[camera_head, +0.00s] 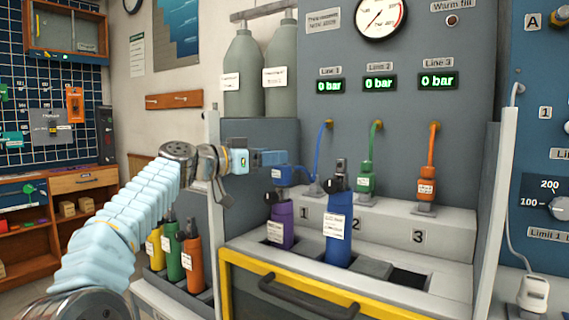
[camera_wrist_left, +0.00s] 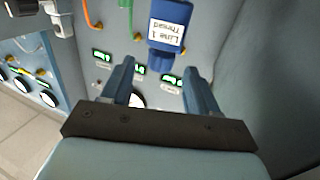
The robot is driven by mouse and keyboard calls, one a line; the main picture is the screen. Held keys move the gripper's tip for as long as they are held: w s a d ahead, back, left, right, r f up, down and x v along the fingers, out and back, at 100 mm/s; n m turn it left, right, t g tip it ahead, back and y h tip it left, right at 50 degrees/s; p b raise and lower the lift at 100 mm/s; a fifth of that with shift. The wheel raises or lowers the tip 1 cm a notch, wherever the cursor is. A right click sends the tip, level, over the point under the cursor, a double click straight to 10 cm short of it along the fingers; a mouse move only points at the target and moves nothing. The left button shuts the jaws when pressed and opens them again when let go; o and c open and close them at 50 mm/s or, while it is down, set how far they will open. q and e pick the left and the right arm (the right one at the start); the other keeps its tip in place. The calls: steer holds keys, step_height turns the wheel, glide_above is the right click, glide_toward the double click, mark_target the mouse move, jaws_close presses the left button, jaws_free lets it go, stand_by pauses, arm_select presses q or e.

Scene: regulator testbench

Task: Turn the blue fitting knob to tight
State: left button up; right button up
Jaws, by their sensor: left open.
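The blue fitting (camera_head: 289,176) is at line 1, with a blue hose running up to the panel, and its knob cannot be told apart clearly. It also shows in the left wrist view (camera_wrist_left: 170,28), with a label reading "Line 1 Thread". My left gripper (camera_head: 282,158) is open and empty, just left of and slightly above the blue fitting. In the wrist view its two fingers (camera_wrist_left: 160,75) point toward the fitting, which lies beyond the fingertips. I cannot tell whether they touch. My right gripper is not in view.
A purple cylinder (camera_head: 281,228) stands below the blue fitting, and a blue cylinder (camera_head: 338,230) to its right. Green (camera_head: 366,180) and orange (camera_head: 427,184) fittings sit farther right. The line displays (camera_head: 380,82) read 0 bar. Spare cylinders (camera_head: 172,262) stand at lower left.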

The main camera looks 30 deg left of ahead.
arm_select(q)
steer(key=b+v, duration=0.1)
steer(key=v, duration=0.7)
steer(key=shift+b, duration=0.4)
steer(key=w+d+r+n+t+y+p, duration=0.4)
steer(key=d+r+n+y+p, duration=0.1)
steer(key=r, duration=0.2)
steer(key=s+d+f+n+g+y+p, duration=0.45)
steer(key=d+f+y, duration=0.2)
steer(key=y, duration=0.35)
steer(key=shift+n, duration=0.35)
steer(key=x, duration=1.3)
steer(key=shift+a+f, duration=0.15)
steer(key=shift+a, duration=0.4)
